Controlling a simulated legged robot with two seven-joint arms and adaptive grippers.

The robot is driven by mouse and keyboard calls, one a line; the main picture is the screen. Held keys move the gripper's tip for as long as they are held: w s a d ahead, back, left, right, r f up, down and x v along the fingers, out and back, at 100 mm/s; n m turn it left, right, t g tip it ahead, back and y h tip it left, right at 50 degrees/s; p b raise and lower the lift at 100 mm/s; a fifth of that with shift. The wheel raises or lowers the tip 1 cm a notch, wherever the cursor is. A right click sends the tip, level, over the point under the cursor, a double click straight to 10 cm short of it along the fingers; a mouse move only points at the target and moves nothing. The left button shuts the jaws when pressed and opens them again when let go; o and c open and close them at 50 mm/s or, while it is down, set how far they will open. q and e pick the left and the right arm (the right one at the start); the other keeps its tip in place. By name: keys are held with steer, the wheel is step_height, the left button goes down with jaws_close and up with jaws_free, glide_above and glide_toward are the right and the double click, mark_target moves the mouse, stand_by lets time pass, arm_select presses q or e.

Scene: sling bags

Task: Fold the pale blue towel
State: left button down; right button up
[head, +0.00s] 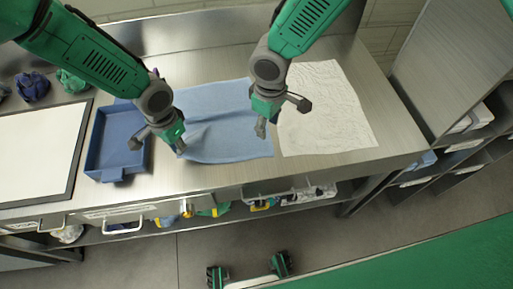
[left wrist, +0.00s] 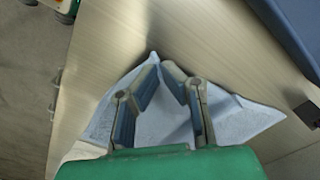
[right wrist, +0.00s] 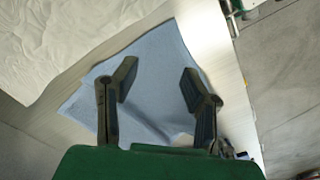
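The pale blue towel (head: 222,108) lies spread on the metal counter with creases near its left front part. My left gripper (head: 160,147) is at its left front edge. In the left wrist view its fingertips (left wrist: 162,70) are close together over the towel (left wrist: 232,118); I cannot tell whether cloth is pinched between them.
A white crinkled cloth (head: 325,110) lies just right of the towel. A blue tray (head: 112,172) stands to the left, beside a white dark-edged board (head: 35,150). Dark blue (head: 33,86) and green bundles (head: 72,80) sit at the far left. A grey shelf unit (head: 452,80) stands at right.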

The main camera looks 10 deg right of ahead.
mark_target(267, 149)
steer(key=shift+s+f, duration=0.2)
steer(key=shift+f, duration=4.35)
steer(key=shift+c, duration=0.4)
jaws_close()
steer(key=shift+r, duration=2.5)
